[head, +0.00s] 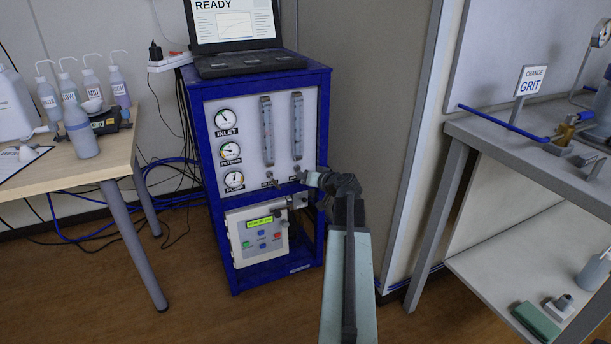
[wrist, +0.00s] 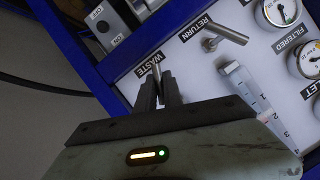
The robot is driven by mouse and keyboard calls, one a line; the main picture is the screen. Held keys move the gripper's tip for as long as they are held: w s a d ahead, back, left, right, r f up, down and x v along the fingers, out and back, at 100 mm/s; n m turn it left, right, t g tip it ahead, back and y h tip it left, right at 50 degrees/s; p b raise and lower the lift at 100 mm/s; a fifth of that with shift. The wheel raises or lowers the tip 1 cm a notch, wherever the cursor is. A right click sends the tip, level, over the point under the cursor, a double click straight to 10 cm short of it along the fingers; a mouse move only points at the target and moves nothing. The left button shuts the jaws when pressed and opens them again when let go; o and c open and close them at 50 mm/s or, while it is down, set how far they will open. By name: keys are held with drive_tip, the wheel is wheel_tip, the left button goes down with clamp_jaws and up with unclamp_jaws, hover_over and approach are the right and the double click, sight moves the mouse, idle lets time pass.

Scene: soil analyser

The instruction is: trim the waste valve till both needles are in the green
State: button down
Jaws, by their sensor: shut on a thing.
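The blue-framed analyser panel (head: 247,150) has three round gauges: inlet (head: 225,118), filtered (head: 231,151) and pump (head: 234,180). Their needles are visible, but the green bands are too small to judge. My gripper (head: 303,176) is at the panel's lower right. In the wrist view, its fingers (wrist: 159,90) are shut on the waste valve (wrist: 156,70), beside the WASTE label. The fingers hide part of the valve. The return valve (wrist: 226,34) is apart from them.
Two flow tubes (head: 266,130) (head: 297,125) stand above the valves. A laptop (head: 235,35) reading READY sits on top. A wooden table (head: 110,150) with bottles is at left; a grey bench (head: 500,140) is at right. Blue cables lie on the floor at left.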

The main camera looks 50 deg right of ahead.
drive_tip(key=shift+n+g+h+p, duration=0.3)
drive_tip(key=shift+n+h, duration=0.3)
drive_tip(key=shift+n, duration=0.4)
drive_tip(key=c, duration=1.5)
unclamp_jaws()
drive_tip(key=p+v, duration=0.3)
drive_tip(key=v, duration=0.5)
drive_tip(key=shift+w, duration=0.1)
